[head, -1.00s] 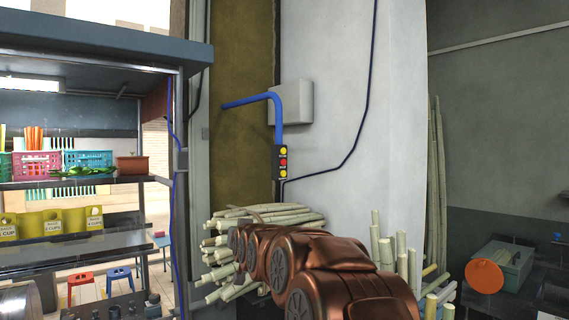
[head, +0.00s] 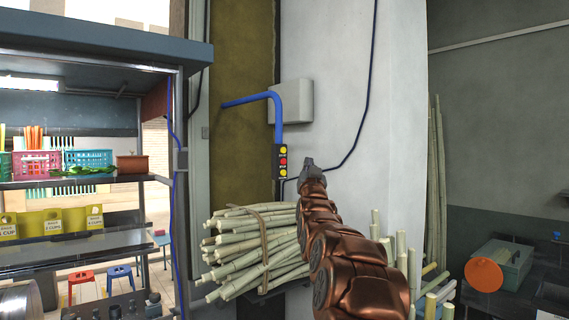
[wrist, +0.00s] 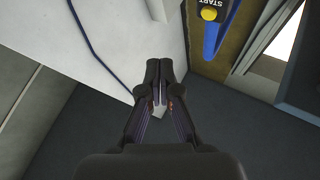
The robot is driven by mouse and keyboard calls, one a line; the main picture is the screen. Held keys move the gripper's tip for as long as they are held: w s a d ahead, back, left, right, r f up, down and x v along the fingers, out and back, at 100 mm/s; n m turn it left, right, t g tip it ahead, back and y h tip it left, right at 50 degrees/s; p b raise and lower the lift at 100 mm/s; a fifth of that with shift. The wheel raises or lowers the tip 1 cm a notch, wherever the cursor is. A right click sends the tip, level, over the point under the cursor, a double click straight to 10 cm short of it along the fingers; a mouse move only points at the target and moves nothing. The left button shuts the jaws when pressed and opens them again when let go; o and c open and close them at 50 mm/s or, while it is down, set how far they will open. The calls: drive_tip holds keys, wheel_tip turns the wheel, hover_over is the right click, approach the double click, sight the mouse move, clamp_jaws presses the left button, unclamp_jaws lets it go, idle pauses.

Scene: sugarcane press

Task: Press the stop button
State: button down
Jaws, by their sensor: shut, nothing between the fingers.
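A narrow dark button box (head: 277,170) hangs at the end of a blue pipe. It carries a red button (head: 283,161) between two yellow buttons; their labels are too small to read in the head view. My gripper (head: 308,161) is up just right of the box in the head view, shut and empty, and apart from the red button in the picture. In the wrist view my gripper (wrist: 160,68) points up the picture with its fingers together. A yellow button (wrist: 208,14) labelled START shows at the top right there; the red button is out of that view.
The blue pipe (head: 250,99) bends down in front of a grey wall box (head: 297,102). A blue cable (head: 352,150) runs along the white wall. A tied cane bundle (head: 250,245) lies below the button box. A shelf (head: 90,181) with baskets stands at left.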

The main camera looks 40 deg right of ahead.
sight(284, 162)
drive_tip(key=w+p, duration=0.5)
drive_tip(key=w, duration=0.3)
drive_tip(key=shift+w+d, duration=0.4)
drive_tip(key=shift+d, duration=0.05)
idle(1.4)
drive_tip(key=shift+w, duration=0.45)
